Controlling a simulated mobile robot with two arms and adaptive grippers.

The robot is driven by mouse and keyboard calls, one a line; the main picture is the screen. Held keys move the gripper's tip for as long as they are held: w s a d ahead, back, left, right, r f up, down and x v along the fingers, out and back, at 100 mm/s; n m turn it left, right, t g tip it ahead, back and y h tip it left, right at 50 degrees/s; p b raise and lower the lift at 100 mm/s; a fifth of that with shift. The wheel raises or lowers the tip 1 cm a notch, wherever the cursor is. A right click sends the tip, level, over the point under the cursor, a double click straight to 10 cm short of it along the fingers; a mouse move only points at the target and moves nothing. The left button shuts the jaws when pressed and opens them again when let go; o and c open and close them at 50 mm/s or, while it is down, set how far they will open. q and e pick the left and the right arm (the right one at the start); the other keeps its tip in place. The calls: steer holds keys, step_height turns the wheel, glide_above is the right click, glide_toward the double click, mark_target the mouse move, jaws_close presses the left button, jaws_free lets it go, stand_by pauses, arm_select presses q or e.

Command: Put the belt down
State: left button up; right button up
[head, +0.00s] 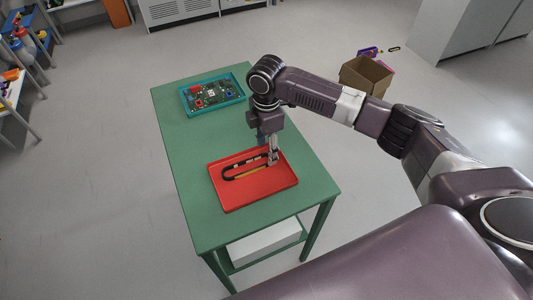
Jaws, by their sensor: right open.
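The belt (228,172) is a black elongated loop lying in the red tray (251,194) on the green table (189,152). A yellow strip lies along the belt's near side. My right gripper (272,162) points down over the right end of the belt, inside the tray area. It is open, and its fingers partly hide that end of the belt. I cannot tell whether the fingers touch the belt. My left gripper is not in view.
A teal tray (243,95) with a green circuit board (210,94) sits at the table's far end. A white box (265,243) is on the lower shelf. An open cardboard box (366,78) stands on the floor to the right. The table's middle is bare.

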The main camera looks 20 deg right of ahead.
step_height(320, 180, up, 9)
steer(key=b, duration=0.1)
stand_by(0.4)
